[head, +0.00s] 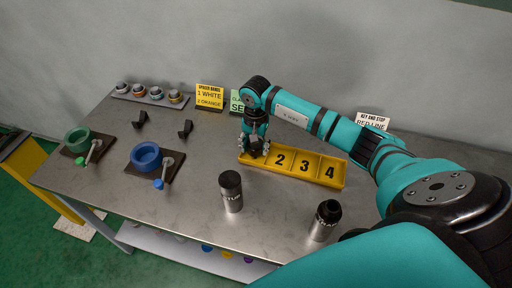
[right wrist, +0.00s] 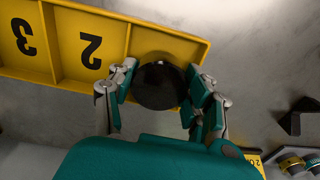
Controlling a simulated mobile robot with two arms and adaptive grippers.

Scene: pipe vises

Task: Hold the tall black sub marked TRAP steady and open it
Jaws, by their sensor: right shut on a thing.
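Two tall cylinders stand upright on the metal bench in the head view. The left cylinder (head: 231,192) has a black upper part and a silver lower body. The right cylinder (head: 324,222) has a black, narrower top over a silver body. Both carry small white lettering that I cannot read surely, so I cannot tell which is TRAP. My right gripper (head: 255,147) is shut on a round black part (right wrist: 160,85), at the end compartment of the yellow numbered tray (head: 318,181). Whether the part touches the tray floor is unclear. My left gripper is not in view.
A green ring vise (head: 77,141) and a blue ring vise (head: 146,155) with handles stand at the left. Two small black blocks (head: 140,119) sit behind them. A rack of small ringed parts (head: 148,95) and sign cards (head: 209,96) line the back.

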